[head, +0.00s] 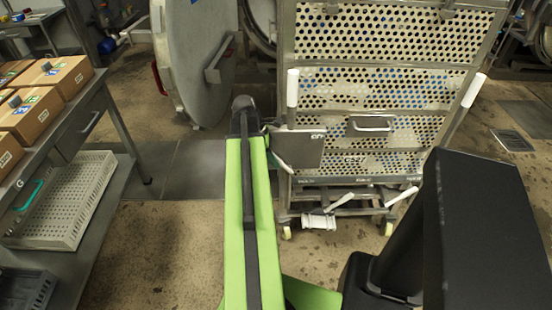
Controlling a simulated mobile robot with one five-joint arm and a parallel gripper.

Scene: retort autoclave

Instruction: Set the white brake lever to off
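A tall perforated metal trolley (375,78) stands ahead on wheels. A white lever (401,197) sticks out low at its right, slanting up to the right. I cannot tell which of the two is the brake lever; small labels on the lower rail are too small to read. My green arm reaches toward the trolley's left side. A grey block (298,147) beyond its black joint may be part of my gripper. The fingertips cannot be made out, nor anything held.
White upright grips (292,87) and (473,90) stand at the trolley's two sides. A round autoclave door (193,60) stands open behind left. A metal table (70,135) with cardboard boxes (58,73) is at left. The floor between table and trolley is clear.

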